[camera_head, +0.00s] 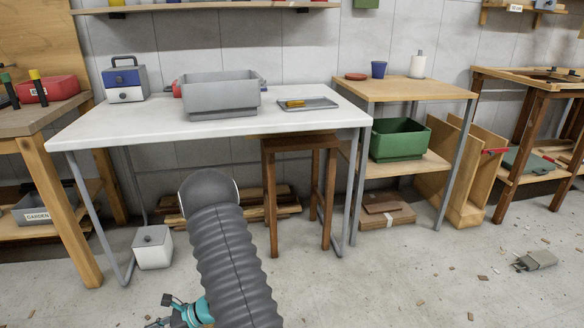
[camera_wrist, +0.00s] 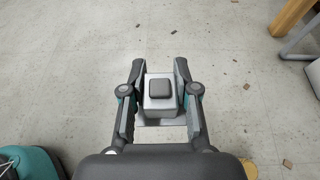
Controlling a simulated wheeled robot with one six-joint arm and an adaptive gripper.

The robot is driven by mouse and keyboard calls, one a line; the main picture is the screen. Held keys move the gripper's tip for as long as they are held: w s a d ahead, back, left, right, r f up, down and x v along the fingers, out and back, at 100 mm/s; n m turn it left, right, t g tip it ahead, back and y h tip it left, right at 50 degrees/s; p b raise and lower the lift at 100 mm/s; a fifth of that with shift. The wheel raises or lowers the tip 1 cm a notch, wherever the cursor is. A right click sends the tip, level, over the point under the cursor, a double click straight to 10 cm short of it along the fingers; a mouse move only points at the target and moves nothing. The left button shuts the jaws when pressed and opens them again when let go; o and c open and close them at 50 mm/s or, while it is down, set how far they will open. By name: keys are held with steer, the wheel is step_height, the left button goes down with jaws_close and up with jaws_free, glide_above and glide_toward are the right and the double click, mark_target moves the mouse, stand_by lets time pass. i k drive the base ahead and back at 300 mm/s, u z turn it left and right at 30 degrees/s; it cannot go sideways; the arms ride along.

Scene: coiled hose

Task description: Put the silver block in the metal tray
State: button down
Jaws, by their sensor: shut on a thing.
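The silver block (camera_wrist: 159,105) is between the fingers of my gripper (camera_wrist: 158,82) in the wrist view. It is grey with a dark rounded square on top. My gripper is shut on it, over the concrete floor. In the head view my gripper (camera_head: 178,311) shows only in part at the bottom left, low in front of the white table, and I cannot make out the block there. The metal tray (camera_head: 322,103) is a shallow flat tray on the right of the white table, well above and beyond my gripper. A small yellow-orange thing lies in it.
A grey bin (camera_head: 222,97) stands beside the tray on the white table (camera_head: 130,122). A brown stool (camera_head: 300,143) stands under the table's right part. A green bin (camera_head: 398,142) sits on a shelf at right. The right foreground floor is mostly clear.

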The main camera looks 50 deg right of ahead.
mark_target(313, 103)
steer(key=z, duration=1.35)
